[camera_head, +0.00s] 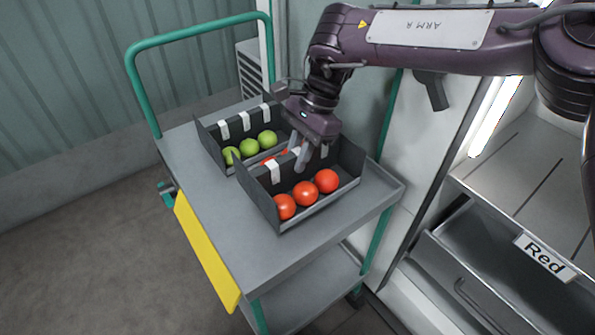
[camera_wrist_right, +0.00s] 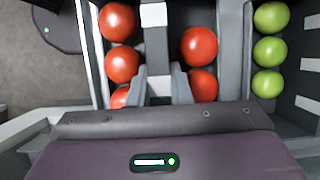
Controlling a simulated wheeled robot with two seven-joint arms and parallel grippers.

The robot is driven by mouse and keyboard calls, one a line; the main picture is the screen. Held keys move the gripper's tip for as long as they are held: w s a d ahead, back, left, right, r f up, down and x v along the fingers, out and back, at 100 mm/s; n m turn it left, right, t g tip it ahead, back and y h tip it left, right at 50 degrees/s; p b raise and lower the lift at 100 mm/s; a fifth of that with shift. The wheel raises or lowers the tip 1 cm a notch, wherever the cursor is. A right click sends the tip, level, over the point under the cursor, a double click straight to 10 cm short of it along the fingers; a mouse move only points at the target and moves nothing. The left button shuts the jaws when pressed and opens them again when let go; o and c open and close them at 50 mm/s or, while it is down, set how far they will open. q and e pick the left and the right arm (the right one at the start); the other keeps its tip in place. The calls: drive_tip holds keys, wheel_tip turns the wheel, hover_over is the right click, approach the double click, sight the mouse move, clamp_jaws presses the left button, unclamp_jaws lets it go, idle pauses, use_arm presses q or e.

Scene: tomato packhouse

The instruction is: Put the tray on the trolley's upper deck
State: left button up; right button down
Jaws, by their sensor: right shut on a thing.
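A dark grey tray (camera_head: 322,207) holding red tomatoes sits on the grey upper deck (camera_head: 255,255) of the trolley, toward its near right. It looks level; I cannot tell for sure that its whole base touches the deck. My right gripper (camera_head: 306,157) is over the tray from above, shut on its raised middle wall. In the right wrist view the fingers (camera_wrist_right: 159,86) pinch this middle wall at a white band (camera_wrist_right: 156,50), with red tomatoes on both sides. My left gripper is not in view.
A second dark tray (camera_head: 208,142) with green tomatoes (camera_head: 249,147) stands on the deck just behind the red one. The trolley has a green handle (camera_head: 195,33) and a yellow side panel (camera_head: 205,250). A grey bin labelled "Red" (camera_head: 545,257) is at right. The deck's near left part is bare.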

drive_tip(key=shift+f, duration=2.3)
drive_tip(key=c, duration=1.3)
unclamp_jaws()
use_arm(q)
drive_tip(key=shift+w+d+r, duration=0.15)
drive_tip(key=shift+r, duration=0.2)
use_arm(e)
drive_tip(key=shift+w+d+r, duration=0.1)
drive_tip(key=shift+r, duration=0.2)
drive_tip(key=p+v, duration=0.1)
drive_tip(key=v, duration=0.9)
drive_tip(key=shift+r, duration=0.25)
drive_tip(key=shift+d+r, duration=0.2)
drive_tip(key=shift+r, duration=0.25)
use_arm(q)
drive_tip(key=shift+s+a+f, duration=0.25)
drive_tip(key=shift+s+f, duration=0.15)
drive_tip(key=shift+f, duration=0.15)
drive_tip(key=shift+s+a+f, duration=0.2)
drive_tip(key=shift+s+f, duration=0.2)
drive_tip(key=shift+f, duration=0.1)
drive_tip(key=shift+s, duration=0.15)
use_arm(e)
drive_tip(key=shift+f, duration=0.1)
